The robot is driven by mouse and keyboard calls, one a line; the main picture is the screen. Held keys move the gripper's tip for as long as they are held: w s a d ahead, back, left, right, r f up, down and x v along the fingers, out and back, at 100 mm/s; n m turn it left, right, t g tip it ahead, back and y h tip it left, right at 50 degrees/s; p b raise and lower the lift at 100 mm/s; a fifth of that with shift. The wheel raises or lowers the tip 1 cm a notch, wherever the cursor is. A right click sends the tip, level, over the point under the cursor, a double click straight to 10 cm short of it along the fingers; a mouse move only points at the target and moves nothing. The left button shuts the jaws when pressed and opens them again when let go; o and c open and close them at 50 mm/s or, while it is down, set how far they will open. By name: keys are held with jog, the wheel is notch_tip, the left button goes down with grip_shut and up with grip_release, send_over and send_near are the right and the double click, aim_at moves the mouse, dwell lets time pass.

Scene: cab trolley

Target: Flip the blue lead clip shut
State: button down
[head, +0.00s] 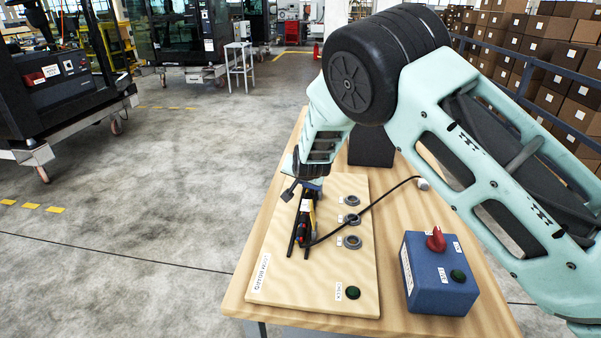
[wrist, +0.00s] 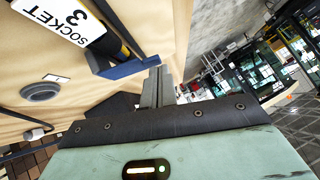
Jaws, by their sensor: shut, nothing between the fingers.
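The blue lead clip (wrist: 122,68) shows in the wrist view as a flat blue piece across the end of a black lead (wrist: 103,45) with a yellow band. A white label reading "SOCKET 3" (wrist: 58,18) is beside the lead. My gripper (wrist: 160,72) is shut and empty, its grey fingertips right by the clip's right end. I cannot tell whether they touch it. In the head view a small blue part of the clip (head: 313,185) shows below my wrist, partly hidden. I cannot tell the clip's exact angle.
The wooden board (head: 345,285) carries round grey sockets (head: 352,241) and a dark green button (head: 353,293). A black cable (head: 385,197) crosses it. A blue box (head: 440,275) with a red knob stands at the right.

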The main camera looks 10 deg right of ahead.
jog(key=shift+d+f, duration=0.1)
jog(key=shift+s+d+f+b, duration=0.2)
jog(key=shift+d+b, duration=0.4)
jog(key=shift+b, duration=0.05)
jog(key=shift+r, duration=0.15)
